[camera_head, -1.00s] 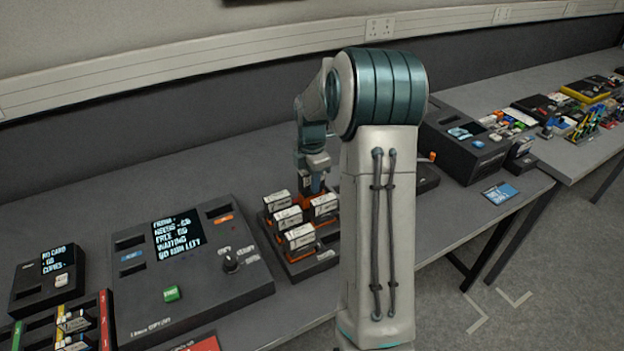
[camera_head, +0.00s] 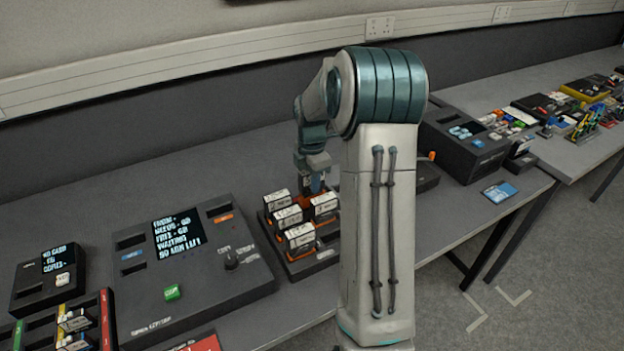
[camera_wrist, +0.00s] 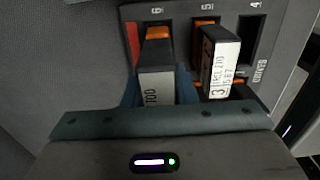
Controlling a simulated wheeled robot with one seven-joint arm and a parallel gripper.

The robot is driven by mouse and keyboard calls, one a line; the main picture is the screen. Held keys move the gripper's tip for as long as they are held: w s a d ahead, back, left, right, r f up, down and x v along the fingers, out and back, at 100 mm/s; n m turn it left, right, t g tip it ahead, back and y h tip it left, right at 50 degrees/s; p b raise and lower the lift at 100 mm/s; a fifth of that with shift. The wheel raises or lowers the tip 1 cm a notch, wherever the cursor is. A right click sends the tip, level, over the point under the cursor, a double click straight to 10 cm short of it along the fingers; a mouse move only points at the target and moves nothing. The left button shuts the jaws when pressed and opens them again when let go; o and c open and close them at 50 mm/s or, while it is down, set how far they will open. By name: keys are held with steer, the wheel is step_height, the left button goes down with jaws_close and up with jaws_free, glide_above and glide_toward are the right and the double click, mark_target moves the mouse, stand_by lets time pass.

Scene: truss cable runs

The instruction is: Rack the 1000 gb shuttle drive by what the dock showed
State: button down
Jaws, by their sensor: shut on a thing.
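My gripper (camera_wrist: 158,96) is shut on a grey drive (camera_wrist: 156,84) with a white label. Part of the label shows and seems to end in 700; the rest is hidden by my gripper. The drive is at the position marked 6 of the dark rack (camera_wrist: 182,14), with orange at its far end; I cannot tell whether it is fully seated. A second drive (camera_wrist: 219,62) with a white label stands at position 5. Position 4 (camera_wrist: 250,40) looks empty. In the head view my gripper (camera_head: 316,183) is at the rack's back, behind several white-topped drives (camera_head: 288,216).
A dock (camera_head: 190,262) with a lit screen (camera_head: 177,234) stands left of the rack. A smaller screen unit (camera_head: 48,278) and a tray of cards (camera_head: 75,325) are farther left. A dark box (camera_head: 465,150) and a blue card (camera_head: 500,192) lie right of my arm.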

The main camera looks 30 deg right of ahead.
steer(key=shift+f+b, duration=0.95)
steer(key=shift+f, duration=1.05)
stand_by(1.4)
steer(key=c, duration=0.8)
jaws_free()
steer(key=shift+o, duration=0.2)
steer(key=shift+r, duration=0.1)
steer(key=shift+r+p, duration=3)
steer(key=shift+r, duration=0.7)
steer(key=shift+f, duration=0.1)
